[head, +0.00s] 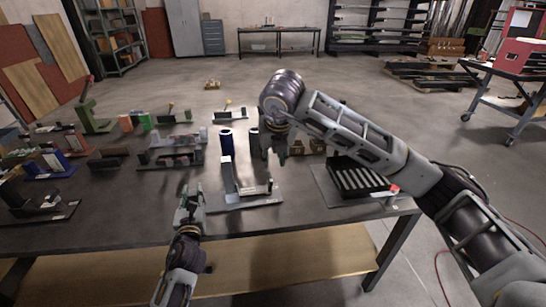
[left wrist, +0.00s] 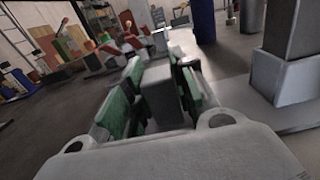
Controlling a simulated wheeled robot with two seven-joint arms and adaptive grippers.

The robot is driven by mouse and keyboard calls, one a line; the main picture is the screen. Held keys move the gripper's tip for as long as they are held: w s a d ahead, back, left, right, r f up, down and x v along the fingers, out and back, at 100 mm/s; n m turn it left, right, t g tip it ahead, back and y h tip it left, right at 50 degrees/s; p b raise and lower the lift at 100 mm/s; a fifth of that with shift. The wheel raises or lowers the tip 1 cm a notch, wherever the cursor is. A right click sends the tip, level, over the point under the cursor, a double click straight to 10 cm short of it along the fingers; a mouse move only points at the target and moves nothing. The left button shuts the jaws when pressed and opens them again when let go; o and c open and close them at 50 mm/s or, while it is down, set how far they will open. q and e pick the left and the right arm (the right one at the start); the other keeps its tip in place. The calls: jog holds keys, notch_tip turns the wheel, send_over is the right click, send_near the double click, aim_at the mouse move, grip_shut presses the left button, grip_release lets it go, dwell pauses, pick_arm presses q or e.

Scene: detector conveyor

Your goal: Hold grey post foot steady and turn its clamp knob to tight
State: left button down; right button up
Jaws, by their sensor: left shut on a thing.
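The grey post foot (head: 248,206) lies near the table's front edge, with a grey upright (head: 228,176) at its left end and a small dark upright at its right end. My left gripper (head: 188,196) is at its left side. In the left wrist view its green-padded fingers (left wrist: 162,92) are shut on a grey block (left wrist: 160,88), which seems to be part of the foot. My right gripper (head: 273,152) points down above and behind the foot's right end, with its fingers apart and nothing visible between them. I cannot make out the clamp knob.
A dark blue cylinder (head: 227,144) stands just behind the foot. A black slotted tray (head: 357,180) lies to the right, under my right arm. Several fixtures crowd the table's left half. Bare tabletop (head: 120,215) lies left of my left gripper.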

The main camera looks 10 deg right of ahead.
pick_arm(q)
jog(key=c, duration=1.1)
grip_release()
jog(key=shift+s, duration=0.1)
jog(key=shift+s+d, duration=0.15)
jog(key=shift+s, duration=2.8)
jog(key=shift+s+d, duration=0.1)
jog(key=shift+s, duration=2.85)
jog(key=shift+r, duration=0.1)
notch_tip(320, 180, up, 9)
jog(key=p, duration=0.9)
jog(key=shift+r+p, duration=0.4)
jog(key=shift+p, duration=0.1)
